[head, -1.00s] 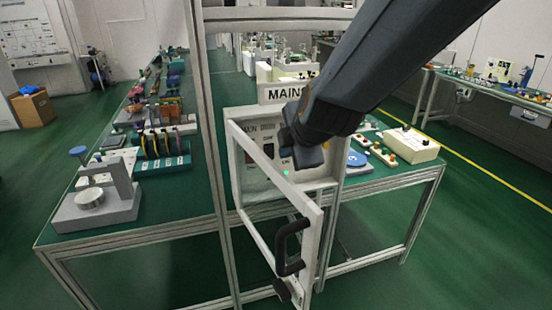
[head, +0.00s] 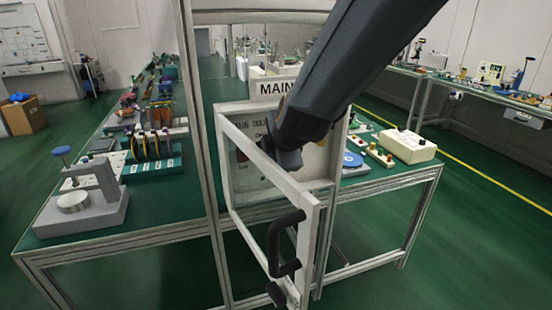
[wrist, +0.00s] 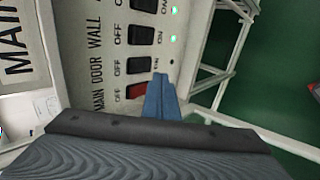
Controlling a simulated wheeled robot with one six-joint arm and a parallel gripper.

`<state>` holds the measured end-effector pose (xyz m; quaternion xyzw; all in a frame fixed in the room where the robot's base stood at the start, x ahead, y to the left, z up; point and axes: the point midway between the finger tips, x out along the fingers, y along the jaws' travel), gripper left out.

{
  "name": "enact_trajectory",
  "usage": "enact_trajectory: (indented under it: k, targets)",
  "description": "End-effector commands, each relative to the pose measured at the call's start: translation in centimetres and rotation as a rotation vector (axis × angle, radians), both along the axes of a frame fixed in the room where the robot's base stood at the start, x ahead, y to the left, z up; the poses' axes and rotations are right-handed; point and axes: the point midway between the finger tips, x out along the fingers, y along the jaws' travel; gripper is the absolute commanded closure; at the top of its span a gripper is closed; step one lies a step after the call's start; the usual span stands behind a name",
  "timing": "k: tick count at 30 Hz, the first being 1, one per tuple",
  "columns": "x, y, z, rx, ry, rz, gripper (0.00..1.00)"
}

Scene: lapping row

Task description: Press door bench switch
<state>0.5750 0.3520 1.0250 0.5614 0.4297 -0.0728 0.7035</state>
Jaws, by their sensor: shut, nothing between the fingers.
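A pale switch panel (head: 312,160) stands in the metal frame behind an open hinged cover. In the wrist view it appears sideways, with a row of rocker switches. The door switch (wrist: 139,66) is black, beside the printed word DOOR; the small lamp by it looks dark. The red main switch (wrist: 136,91) is below it in the picture, and the black wall switch (wrist: 142,35) above, with a green lamp lit. My gripper (wrist: 160,77) is shut and empty, its tips close to the ON end of the door switch. I cannot tell whether they touch.
The open cover (head: 262,160), with a black handle (head: 284,243), swings out in front of the panel. A metal post (head: 205,150) stands left of it. A cream box (head: 407,146) sits on the bench at right. A grey press stand (head: 95,205) is at left.

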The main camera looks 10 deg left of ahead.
Motion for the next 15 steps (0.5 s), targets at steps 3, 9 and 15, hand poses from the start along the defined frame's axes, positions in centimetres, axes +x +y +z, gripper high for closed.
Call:
enact_trajectory:
  k: [3, 9, 15]
  targets:
    - [1.6, 0.9, -1.3, 0.001, 0.001, -0.001, 1.00]
    - [3.5, 2.2, -1.3, 0.001, 0.000, -0.001, 1.00]
    - [4.3, 2.6, -1.4, 0.001, -0.001, 0.000, 1.00]
